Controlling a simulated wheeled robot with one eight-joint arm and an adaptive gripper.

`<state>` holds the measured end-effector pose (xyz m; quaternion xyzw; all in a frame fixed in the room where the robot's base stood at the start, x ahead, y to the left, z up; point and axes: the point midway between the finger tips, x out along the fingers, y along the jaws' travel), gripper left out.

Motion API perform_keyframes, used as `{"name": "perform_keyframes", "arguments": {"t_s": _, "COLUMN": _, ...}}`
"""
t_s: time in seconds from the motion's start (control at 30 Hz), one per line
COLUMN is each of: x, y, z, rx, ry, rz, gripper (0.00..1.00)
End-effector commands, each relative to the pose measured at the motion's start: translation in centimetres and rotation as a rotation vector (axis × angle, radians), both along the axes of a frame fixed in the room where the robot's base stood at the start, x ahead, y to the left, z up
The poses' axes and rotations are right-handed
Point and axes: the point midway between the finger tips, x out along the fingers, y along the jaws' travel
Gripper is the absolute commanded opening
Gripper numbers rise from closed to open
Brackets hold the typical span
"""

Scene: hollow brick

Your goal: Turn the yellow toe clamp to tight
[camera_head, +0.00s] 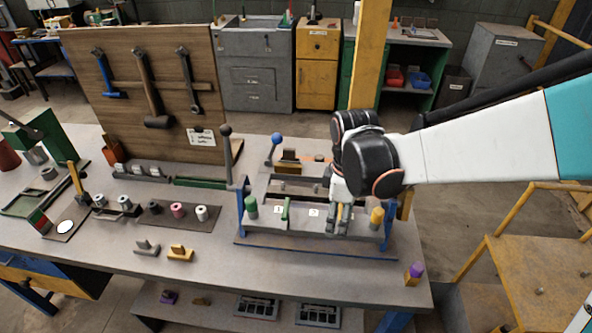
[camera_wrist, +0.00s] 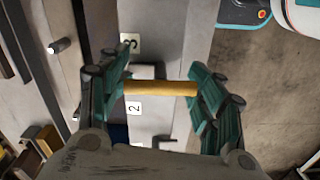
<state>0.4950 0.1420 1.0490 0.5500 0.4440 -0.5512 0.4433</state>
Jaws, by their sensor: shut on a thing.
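The yellow toe clamp shows in the wrist view as a yellow bar (camera_wrist: 160,88), its two ends against the green fingers of my gripper (camera_wrist: 161,82). It lies beside the tags marked 2 and 3. In the head view my gripper (camera_head: 343,218) reaches down onto the right half of the grey fixture (camera_head: 325,241), and it hides the bar there. How far the clamp is turned cannot be told.
A green clamp (camera_head: 285,212) is by tag 1. A black-knobbed lever (camera_head: 227,150) and a blue-knobbed lever (camera_head: 274,148) rise behind.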

Motion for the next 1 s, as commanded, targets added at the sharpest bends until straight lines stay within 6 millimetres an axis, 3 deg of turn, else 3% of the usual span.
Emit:
{"name": "perform_keyframes", "arguments": {"t_s": 0.03, "x": -0.35, "y": -0.13, "z": 0.05, "rx": -0.005, "ry": 0.005, "rz": 0.001, "gripper": 0.35}}
{"name": "perform_keyframes", "arguments": {"t_s": 0.07, "x": -0.35, "y": -0.13, "z": 0.05, "rx": -0.006, "ry": 0.005, "rz": 0.001, "gripper": 0.66}}
{"name": "perform_keyframes", "arguments": {"t_s": 0.1, "x": -0.33, "y": -0.12, "z": 0.05, "rx": -0.005, "ry": 0.006, "rz": 0.001, "gripper": 0.74}}
{"name": "perform_keyframes", "arguments": {"t_s": 0.57, "x": -0.13, "y": 0.04, "z": 0.03, "rx": -0.002, "ry": 0.001, "rz": -0.027, "gripper": 0.74}}
{"name": "perform_keyframes", "arguments": {"t_s": 1.0, "x": -0.08, "y": 0.18, "z": 0.02, "rx": -0.003, "ry": 0.000, "rz": -0.450, "gripper": 0.74}}
